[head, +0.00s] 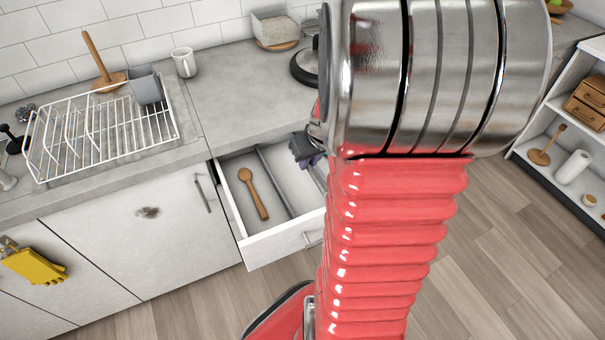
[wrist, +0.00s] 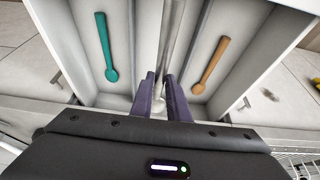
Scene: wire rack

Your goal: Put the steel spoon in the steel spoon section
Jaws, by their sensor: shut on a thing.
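My gripper (wrist: 160,92) has purple fingers and is shut on the steel spoon (wrist: 170,45). The spoon's long grey handle runs up the wrist view from between the fingers, and a pale end shows low between them. The spoon lines up with the middle section of the open drawer (head: 278,252), between two dividers; I cannot tell whether it touches the drawer floor. The outer sections hold a teal spoon (wrist: 106,48) and a wooden spoon (wrist: 210,66). In the head view my gripper (head: 314,160) is over the drawer, partly hidden by my arm, and the steel spoon cannot be made out.
Yellow gloves (head: 35,266) hang at the cabinet front. White shelves (head: 550,130) stand at the right, with open wooden floor before them.

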